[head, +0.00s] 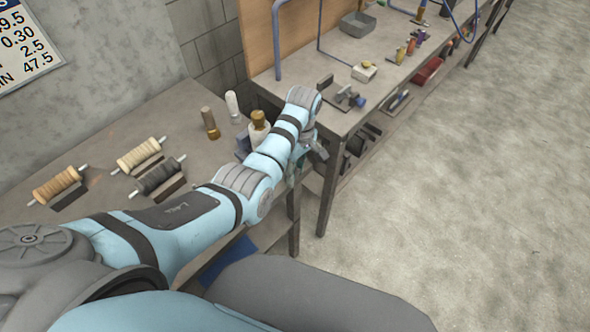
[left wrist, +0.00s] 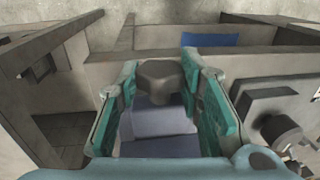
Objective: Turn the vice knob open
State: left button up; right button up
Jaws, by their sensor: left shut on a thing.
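The vice knob (left wrist: 160,76) is dark grey and faceted. It sits between the teal fingers of my left gripper (left wrist: 161,70) in the left wrist view, and the fingers are shut on it. The blue-grey vice body (left wrist: 158,122) shows below the knob between the fingers. In the head view my left gripper (head: 311,158) is at the right end of the near bench. My arm hides the knob and most of the vice there. A bit of the blue-grey vice (head: 242,145) shows behind the arm. My right gripper is not in view.
The near bench (head: 105,125) holds several spools, including a tan one (head: 138,155), plus a brown-topped bottle (head: 258,128) close to my arm. A second bench (head: 340,50) with tools stands beyond. The floor (head: 470,180) at the right is clear.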

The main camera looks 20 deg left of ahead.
pick_arm(q)
jog(key=shift+s+f, duration=0.15)
jog(key=shift+f, duration=0.05)
jog(key=o, duration=1.2)
jog(key=shift+a, duration=0.1)
jog(key=shift+r, duration=0.1)
